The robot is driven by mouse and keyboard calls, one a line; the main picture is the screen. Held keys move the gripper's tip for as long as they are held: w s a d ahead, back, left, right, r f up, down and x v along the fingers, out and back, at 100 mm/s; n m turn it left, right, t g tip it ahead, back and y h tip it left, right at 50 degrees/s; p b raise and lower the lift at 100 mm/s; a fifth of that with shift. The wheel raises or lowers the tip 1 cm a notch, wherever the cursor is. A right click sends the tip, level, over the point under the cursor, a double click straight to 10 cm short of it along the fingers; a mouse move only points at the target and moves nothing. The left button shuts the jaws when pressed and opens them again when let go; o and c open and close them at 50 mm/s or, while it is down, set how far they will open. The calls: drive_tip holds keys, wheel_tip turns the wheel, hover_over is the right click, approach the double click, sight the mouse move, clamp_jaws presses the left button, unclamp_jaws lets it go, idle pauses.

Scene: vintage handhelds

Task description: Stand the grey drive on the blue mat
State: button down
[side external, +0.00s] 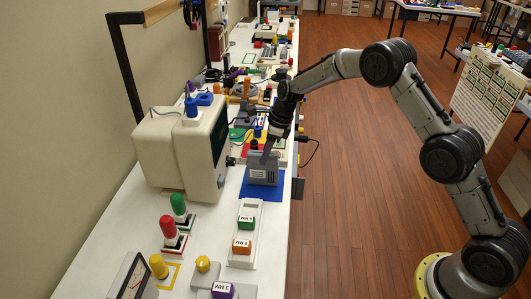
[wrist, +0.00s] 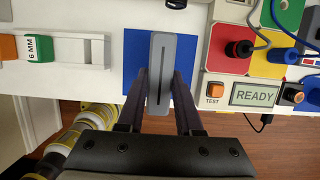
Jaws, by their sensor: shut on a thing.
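The grey drive (side external: 263,170) is upright over the blue mat (side external: 256,192) in the side external view. Its bottom looks on or very close to the mat; I cannot tell whether a small gap is left. In the wrist view the drive (wrist: 161,48) shows its narrow slotted edge, with the blue mat (wrist: 136,48) visible on both sides of it. My gripper (side external: 268,152) is above the drive in the side view. In the wrist view my gripper (wrist: 163,88) has one finger on each side of the drive, shut on it.
A beige monitor (side external: 180,150) stands left of the mat. A white tray (side external: 243,259) with green and orange blocks lies in front. A panel with a READY display (wrist: 254,95) and coloured pads sits right of the mat in the wrist view. The table edge is close by.

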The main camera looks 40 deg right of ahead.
drive_tip(key=shift+f, duration=0.1)
drive_tip(key=c, duration=0.6)
unclamp_jaws()
drive_tip(key=s+d+r+n, duration=0.1)
drive_tip(key=s+r+n, duration=0.3)
drive_tip(key=r, duration=0.6)
drive_tip(key=s+d+r+n, duration=0.1)
drive_tip(key=s+r, duration=0.4)
drive_tip(key=r, duration=0.4)
drive_tip(key=s+r+n+t+h, duration=0.1)
drive_tip(key=s+r+n, duration=0.2)
drive_tip(key=s+n, duration=0.6)
drive_tip(key=s+r+n+t+h, duration=0.1)
drive_tip(key=s+r+n, duration=0.35)
drive_tip(key=s, duration=0.85)
drive_tip(key=s+f+n, duration=0.1)
drive_tip(key=s+n, duration=0.1)
drive_tip(key=s, duration=0.1)
drive_tip(key=s+f+n, duration=0.2)
drive_tip(key=s+n, duration=0.1)
drive_tip(key=s, duration=0.1)
drive_tip(key=s+d+f+n+t, duration=0.1)
drive_tip(key=s+n, duration=0.2)
drive_tip(key=s, duration=0.1)
drive_tip(key=shift+s+f+n, duration=0.2)
drive_tip(key=shift+f+n, duration=0.05)
drive_tip(key=shift+f, duration=0.1)
